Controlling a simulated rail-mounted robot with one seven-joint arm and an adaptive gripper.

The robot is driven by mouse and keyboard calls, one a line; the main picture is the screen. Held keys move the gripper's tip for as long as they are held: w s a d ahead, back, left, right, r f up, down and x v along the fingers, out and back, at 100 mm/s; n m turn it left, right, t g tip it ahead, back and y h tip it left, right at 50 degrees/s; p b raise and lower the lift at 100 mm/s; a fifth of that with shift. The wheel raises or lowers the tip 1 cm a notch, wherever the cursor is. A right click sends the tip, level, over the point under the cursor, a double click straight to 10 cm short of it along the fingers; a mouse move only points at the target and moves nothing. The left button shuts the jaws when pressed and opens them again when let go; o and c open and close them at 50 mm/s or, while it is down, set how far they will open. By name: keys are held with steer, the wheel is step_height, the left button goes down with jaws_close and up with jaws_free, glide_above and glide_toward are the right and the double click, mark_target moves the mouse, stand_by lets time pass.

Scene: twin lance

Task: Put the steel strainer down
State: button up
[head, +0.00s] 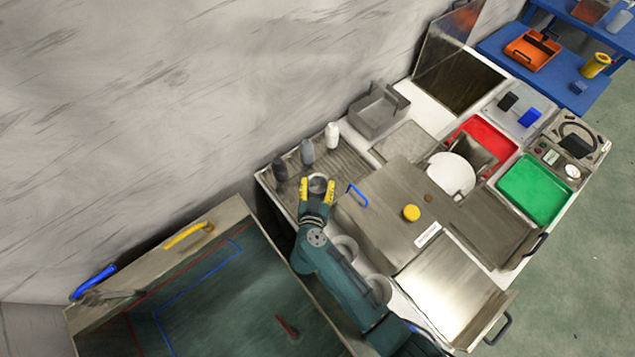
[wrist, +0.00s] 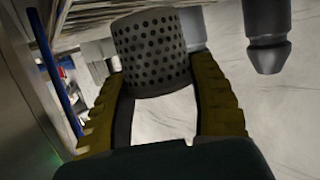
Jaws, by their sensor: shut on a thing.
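The steel strainer (wrist: 152,52) is a grey cylinder with rows of dark holes, seen between the yellow fingers in the wrist view. My gripper (head: 317,190) has yellow fingertips and is shut on the strainer, whose round top (head: 318,184) shows in the head view. In the head view it is at the near edge of the ribbed rack (head: 345,165). I cannot tell whether the strainer touches the rack or hangs above it.
Dark, grey and white bottles (head: 306,151) stand along the rack's back side. A blue handle (head: 357,195) and a steel lid with a yellow knob (head: 411,213) are to the right. An open tank with a yellow handle (head: 188,235) lies to the left.

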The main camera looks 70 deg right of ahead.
steer(key=shift+f, duration=0.45)
steer(key=o, duration=1.1)
